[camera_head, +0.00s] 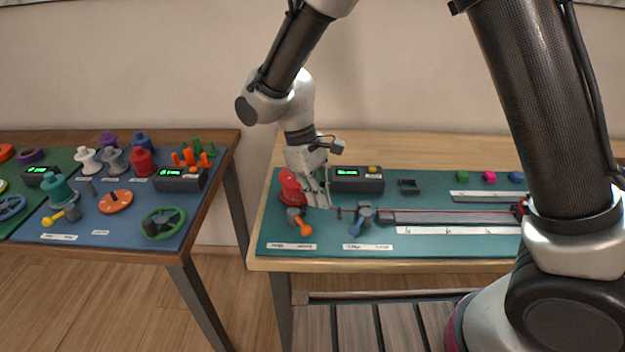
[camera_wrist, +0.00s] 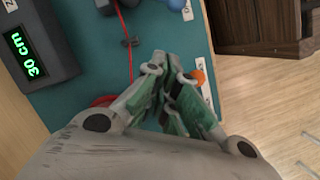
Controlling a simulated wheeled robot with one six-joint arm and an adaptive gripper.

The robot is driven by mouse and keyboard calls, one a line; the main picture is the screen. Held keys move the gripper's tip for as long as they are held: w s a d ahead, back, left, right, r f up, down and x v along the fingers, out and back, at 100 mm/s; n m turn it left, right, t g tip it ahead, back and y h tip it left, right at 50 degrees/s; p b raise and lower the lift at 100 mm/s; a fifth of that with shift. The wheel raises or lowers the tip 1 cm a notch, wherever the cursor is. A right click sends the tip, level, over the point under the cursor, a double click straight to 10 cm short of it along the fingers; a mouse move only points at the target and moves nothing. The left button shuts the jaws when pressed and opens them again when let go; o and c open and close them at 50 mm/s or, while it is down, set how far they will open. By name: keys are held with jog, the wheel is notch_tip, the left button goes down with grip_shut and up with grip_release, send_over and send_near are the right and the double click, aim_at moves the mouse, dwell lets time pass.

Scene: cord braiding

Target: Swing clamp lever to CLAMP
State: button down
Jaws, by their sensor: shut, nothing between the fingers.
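Two small levers stand on the teal board of the right table: one with an orange handle (camera_head: 301,226) and one with a blue handle (camera_head: 357,224). Each has a white label strip below it; the words are too small to read, so I cannot tell which one is the clamp lever. My gripper (camera_head: 322,203) is shut and empty, pointing down between the red spool (camera_head: 290,189) and the blue lever. In the wrist view my fingertips (camera_wrist: 172,70) partly hide the orange handle (camera_wrist: 199,77); contact cannot be told. The blue lever (camera_wrist: 176,4) shows at the top edge.
A red cord (camera_wrist: 129,70) runs past a small dark post (camera_wrist: 131,42) and on along a grey rail (camera_head: 450,216). A dark box (camera_wrist: 35,45) reading "30 cm" stands behind my gripper. The left table (camera_head: 120,250) holds spools, knobs and a green wheel.

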aim_at(360, 224)
jog(key=x, duration=0.3)
jog(key=shift+s+d, duration=0.2)
jog(key=shift+d, duration=0.1)
jog(key=shift+s+d+f, duration=0.1)
jog(key=shift+s+d, duration=0.6)
jog(key=shift+d, duration=0.25)
jog(key=shift+s+d+f, duration=0.1)
jog(key=shift+s+d, duration=0.15)
jog(key=shift+d, duration=0.15)
